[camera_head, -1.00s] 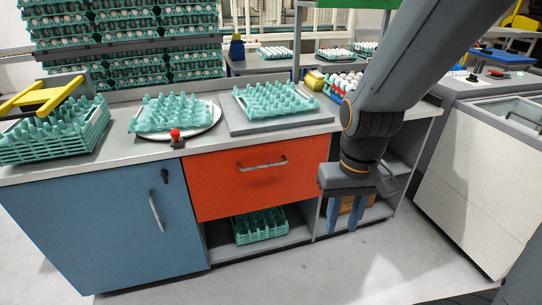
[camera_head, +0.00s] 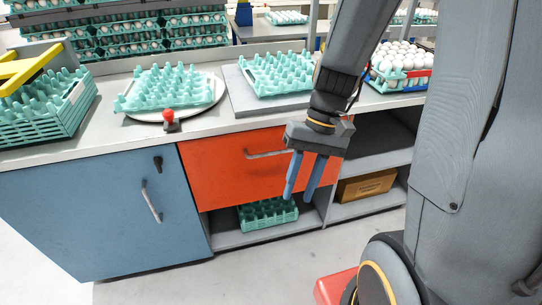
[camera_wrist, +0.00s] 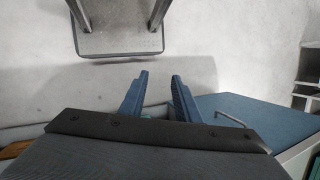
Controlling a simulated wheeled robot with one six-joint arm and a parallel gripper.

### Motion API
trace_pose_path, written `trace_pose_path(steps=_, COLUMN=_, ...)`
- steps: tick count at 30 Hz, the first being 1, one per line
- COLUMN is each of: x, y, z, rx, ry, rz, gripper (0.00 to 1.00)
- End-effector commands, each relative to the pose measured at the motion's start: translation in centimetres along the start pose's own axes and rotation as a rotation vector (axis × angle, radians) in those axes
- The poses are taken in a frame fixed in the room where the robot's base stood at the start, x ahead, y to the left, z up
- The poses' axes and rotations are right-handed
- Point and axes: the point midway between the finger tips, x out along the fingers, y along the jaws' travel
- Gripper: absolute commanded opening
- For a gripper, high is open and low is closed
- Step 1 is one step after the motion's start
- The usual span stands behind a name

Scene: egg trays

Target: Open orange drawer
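The orange drawer (camera_head: 222,172) is in the middle of the counter front in the head view, and its front looks flush with the counter. A metal bar handle (camera_head: 268,154) is on its upper part. My gripper (camera_head: 298,198) hangs in front of the drawer's right end, with two blue fingers pointing down, apart and with nothing between them. It is to the right of the handle and does not appear to touch it. In the wrist view my gripper (camera_wrist: 158,82) also shows spread fingers. The drawer is not clearly visible there, and my gripper and arm hide its right end in the head view.
A blue cabinet door (camera_head: 95,215) with a handle is left of the drawer. Open shelves below and right hold a teal tray (camera_head: 268,214) and a cardboard box (camera_head: 366,186). Egg trays and a red button (camera_head: 169,117) are on the countertop.

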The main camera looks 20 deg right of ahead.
Motion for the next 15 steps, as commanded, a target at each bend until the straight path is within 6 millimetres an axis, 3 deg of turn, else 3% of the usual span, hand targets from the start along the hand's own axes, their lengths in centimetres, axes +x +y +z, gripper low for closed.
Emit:
trace_pose_path(steps=1, x=1.6, y=0.2, z=-1.6, rx=0.034, ry=-0.045, rz=-0.089, gripper=0.30)
trace_pose_path(steps=6, x=3.4, y=-0.7, z=-7.0, rx=0.089, ry=-0.109, rz=-0.453, gripper=0.30)
trace_pose_path(steps=11, x=3.2, y=0.2, z=-13.9, rx=0.109, ry=-0.031, rz=-0.814, gripper=0.30)
trace_pose_path(steps=15, x=2.2, y=2.6, z=-19.3, rx=0.107, ry=0.109, rz=-1.061, gripper=0.30)
